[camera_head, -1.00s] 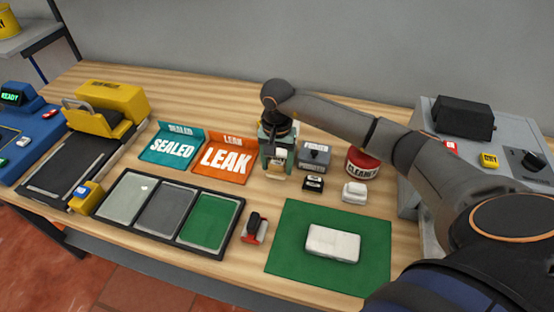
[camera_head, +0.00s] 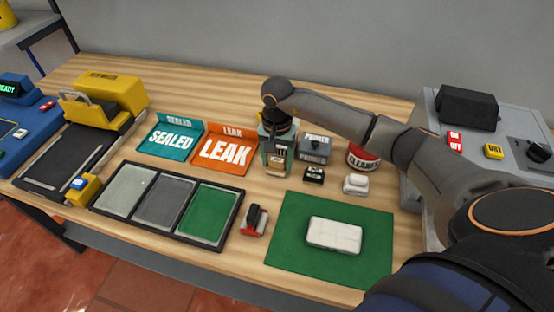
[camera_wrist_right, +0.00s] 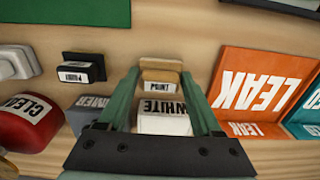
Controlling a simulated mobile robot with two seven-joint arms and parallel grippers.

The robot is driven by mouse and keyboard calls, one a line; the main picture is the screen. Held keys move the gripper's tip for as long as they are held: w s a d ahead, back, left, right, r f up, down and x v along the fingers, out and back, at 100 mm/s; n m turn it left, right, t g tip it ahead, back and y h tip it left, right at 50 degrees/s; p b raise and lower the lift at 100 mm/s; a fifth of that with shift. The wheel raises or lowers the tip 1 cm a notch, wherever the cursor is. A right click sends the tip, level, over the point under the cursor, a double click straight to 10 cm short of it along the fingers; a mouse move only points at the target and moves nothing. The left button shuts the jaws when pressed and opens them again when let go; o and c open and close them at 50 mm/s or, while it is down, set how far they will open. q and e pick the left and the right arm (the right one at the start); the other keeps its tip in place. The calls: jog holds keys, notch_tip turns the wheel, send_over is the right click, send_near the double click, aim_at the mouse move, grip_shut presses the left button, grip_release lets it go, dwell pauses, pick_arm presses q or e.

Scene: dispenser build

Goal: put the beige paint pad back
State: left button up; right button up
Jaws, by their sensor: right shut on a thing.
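The beige paint pad (camera_wrist_right: 160,84), with a tan top and a pale side lettered "PAINT", is between the green-grey fingers of my right gripper (camera_wrist_right: 160,78) in the wrist view. The right gripper is shut on it. In the head view this gripper (camera_head: 277,158) points down over the back middle of the table, and the pad (camera_head: 277,169) shows small at its tips. A white-labelled box lettered "WHITE" (camera_wrist_right: 163,118) stands right behind the pad. I cannot tell whether the pad touches the table. My left gripper is not in view.
A black pad (camera_head: 313,174) and white pad (camera_head: 355,184) lie to the right, before the primer tin (camera_head: 315,150) and red cleaner tin (camera_head: 362,158). The orange LEAK sign (camera_head: 226,152) is close left. A green mat (camera_head: 285,245) bearing a white case (camera_head: 334,235) is in front.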

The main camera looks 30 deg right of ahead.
jog(key=shift+f+b, duration=0.3)
jog(key=shift+f, duration=0.05)
jog(key=o, duration=1.3)
jog(key=shift+r+p, duration=2.5)
jog(key=shift+r, duration=1.55)
